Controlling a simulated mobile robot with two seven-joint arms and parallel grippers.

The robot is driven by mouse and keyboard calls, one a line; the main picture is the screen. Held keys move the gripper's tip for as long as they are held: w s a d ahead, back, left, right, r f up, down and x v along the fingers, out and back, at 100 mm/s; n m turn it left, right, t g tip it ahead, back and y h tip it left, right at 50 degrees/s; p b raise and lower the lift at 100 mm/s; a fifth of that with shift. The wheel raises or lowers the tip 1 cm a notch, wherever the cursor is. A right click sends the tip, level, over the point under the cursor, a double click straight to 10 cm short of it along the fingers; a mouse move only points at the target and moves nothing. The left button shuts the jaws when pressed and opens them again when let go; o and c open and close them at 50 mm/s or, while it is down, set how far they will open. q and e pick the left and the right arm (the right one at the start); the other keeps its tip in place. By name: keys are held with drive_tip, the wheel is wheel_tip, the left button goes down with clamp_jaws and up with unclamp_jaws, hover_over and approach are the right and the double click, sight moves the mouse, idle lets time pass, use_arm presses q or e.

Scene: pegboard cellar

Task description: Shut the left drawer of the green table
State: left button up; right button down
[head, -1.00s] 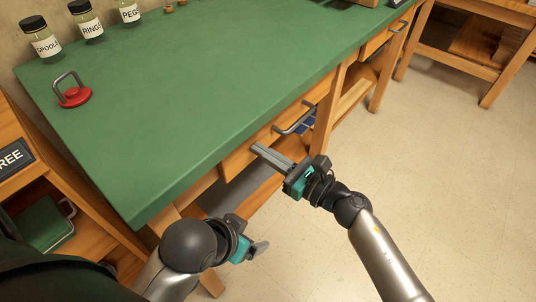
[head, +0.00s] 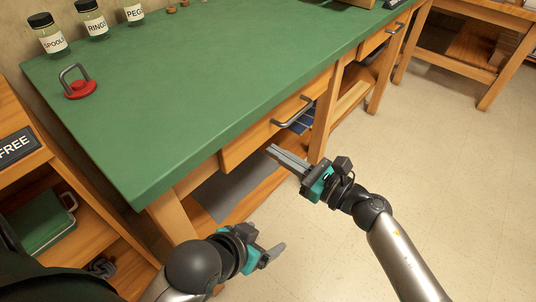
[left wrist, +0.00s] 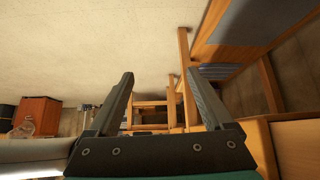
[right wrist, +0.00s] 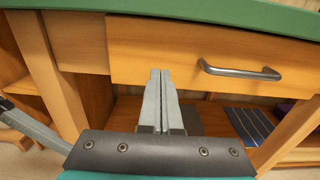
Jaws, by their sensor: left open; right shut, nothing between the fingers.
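The left drawer (head: 255,138) of the green table (head: 200,90) has a wooden front and a grey bar handle (head: 293,112). Its front sits close under the tabletop edge; I cannot tell whether a small gap remains behind it. In the right wrist view the drawer front (right wrist: 160,55) and handle (right wrist: 240,70) show clearly. My right gripper (head: 273,150) is shut and empty, its tips pointing at the drawer from in front, apparently apart from it. My left gripper (head: 276,250) is open and empty, low in front of the table; its spread fingers show in the left wrist view (left wrist: 158,76).
A red-based item with a grey loop (head: 80,88) and labelled jars (head: 92,20) stand on the tabletop. Below the drawer is a shelf with blue items (right wrist: 250,123). A wooden shelf unit (head: 85,225) stands at left. The floor (head: 460,190) at right is clear.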

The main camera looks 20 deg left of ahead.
use_arm(q)
drive_tip(key=shift+s+a+r+n+g+y+p, duration=0.15)
drive_tip(key=shift+s+a+g+y+p, duration=0.1)
drive_tip(key=shift+s+a+g, duration=0.3)
drive_tip(key=shift+s+a+r+n+g+y+p, duration=0.1)
drive_tip(key=shift+s+a+r+g+y+p, duration=0.15)
drive_tip(key=shift+s+a+g, duration=0.35)
drive_tip(key=shift+s+a+r+n+g+y+p, duration=0.1)
drive_tip(key=shift+s+a+g+y+p, duration=0.2)
drive_tip(key=shift+a, duration=0.4)
use_arm(e)
drive_tip(key=v, duration=0.9)
drive_tip(key=shift+d, duration=0.2)
drive_tip(key=shift+w, duration=0.1)
